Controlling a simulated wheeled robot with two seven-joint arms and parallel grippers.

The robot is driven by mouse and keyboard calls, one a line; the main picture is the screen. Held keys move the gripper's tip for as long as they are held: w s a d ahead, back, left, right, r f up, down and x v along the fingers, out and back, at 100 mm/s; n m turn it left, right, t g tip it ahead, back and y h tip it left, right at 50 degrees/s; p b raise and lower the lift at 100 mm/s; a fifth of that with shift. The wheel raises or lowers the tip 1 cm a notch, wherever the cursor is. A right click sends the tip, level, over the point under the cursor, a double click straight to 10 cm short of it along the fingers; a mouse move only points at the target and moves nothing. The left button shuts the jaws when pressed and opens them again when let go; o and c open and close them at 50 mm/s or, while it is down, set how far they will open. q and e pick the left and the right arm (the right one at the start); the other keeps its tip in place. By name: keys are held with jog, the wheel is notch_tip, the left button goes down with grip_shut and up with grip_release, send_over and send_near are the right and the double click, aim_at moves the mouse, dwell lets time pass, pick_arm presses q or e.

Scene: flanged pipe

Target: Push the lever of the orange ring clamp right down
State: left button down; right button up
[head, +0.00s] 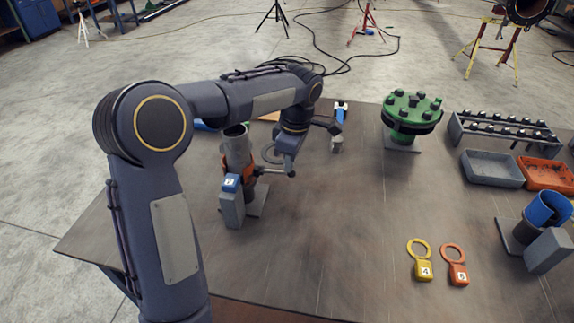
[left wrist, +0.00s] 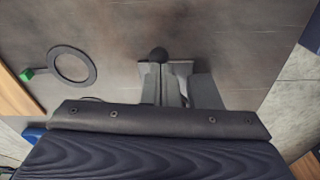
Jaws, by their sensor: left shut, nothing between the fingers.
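The orange ring clamp (head: 224,164) sits around the upright grey pipe (head: 237,148) at the left of the table, partly hidden by a grey post with a blue top. A thin lever (head: 272,172) sticks out from the clamp's right side, roughly level. My left gripper (head: 290,171) points down at the lever's outer end, its fingers shut and empty. My right gripper is not in view.
A grey post with a blue top (head: 231,205) stands in front of the pipe. A flat dark ring with a green tab (left wrist: 72,65) lies nearby. A green flange (head: 411,115), grey tray (head: 491,168) and numbered tags (head: 423,270) lie further right. The table's middle is clear.

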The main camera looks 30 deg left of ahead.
pick_arm(q)
jog(key=shift+f, duration=0.45)
jog(key=shift+r, duration=0.15)
jog(key=shift+d+r, duration=0.15)
jog(key=shift+d, duration=0.05)
jog(key=d, duration=0.1)
jog(key=d+p, duration=0.1)
jog(key=shift+w+d+r, duration=0.2)
jog(key=shift+d+r, duration=0.1)
jog(key=shift+r, duration=0.1)
notch_tip(320, 180, up, 8)
jog(key=shift+d+f+p, duration=0.15)
jog(key=shift+d+p, duration=0.15)
jog(key=shift+d, duration=0.05)
